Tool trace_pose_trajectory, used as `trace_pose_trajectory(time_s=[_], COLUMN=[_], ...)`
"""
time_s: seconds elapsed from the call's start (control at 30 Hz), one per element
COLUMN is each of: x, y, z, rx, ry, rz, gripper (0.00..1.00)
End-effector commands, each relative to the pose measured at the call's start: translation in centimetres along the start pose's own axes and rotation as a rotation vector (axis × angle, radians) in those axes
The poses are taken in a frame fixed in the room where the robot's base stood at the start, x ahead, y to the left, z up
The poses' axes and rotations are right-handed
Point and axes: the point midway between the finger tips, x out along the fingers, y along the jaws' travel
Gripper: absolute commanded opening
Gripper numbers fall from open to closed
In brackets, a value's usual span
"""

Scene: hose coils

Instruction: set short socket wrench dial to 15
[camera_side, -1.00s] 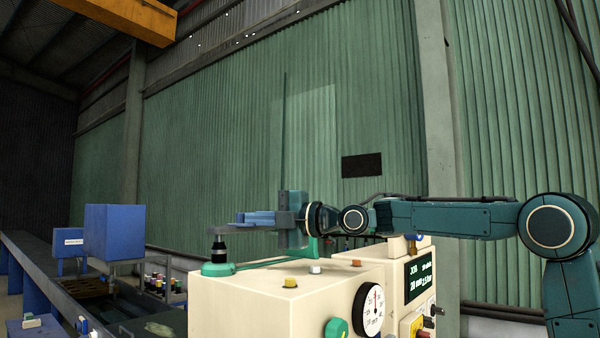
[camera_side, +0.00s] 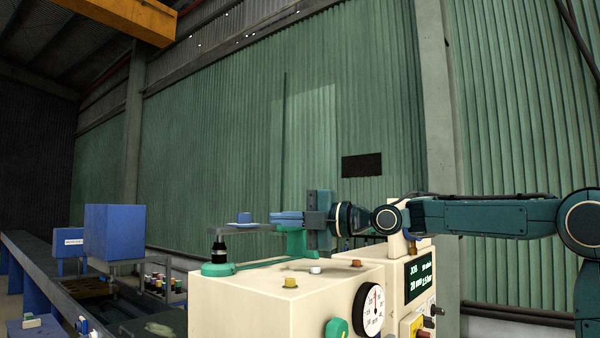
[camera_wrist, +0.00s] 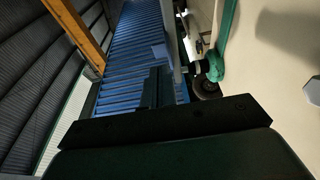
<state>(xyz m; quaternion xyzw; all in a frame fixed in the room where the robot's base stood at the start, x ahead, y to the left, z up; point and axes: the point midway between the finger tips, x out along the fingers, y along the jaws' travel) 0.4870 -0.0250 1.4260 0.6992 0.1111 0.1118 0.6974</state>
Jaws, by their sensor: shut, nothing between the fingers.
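The cream machine (camera_side: 240,306) has a round white dial (camera_side: 374,312) with a black rim on its front, marked in mm. A dark pointer stands near upright; the exact reading is too small to tell. No part is clearly labelled as a short socket wrench. A grey bar (camera_side: 222,230) lies level on a black post with a green base (camera_side: 220,269). My fingers (camera_wrist: 158,88) also show in the wrist view.
A green knob (camera_side: 337,328) is left of the dial. A lit display (camera_side: 419,277) and a yellow panel (camera_side: 412,325) are to its right.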

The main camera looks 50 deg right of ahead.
Motion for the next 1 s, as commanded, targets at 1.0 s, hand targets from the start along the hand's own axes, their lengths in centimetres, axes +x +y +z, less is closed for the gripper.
trace_pose_trajectory(time_s=[1.0], x=[-4.9], y=[0.0], z=[4.9], rx=[0.0], ry=[0.001], rz=[0.0], gripper=[0.1])
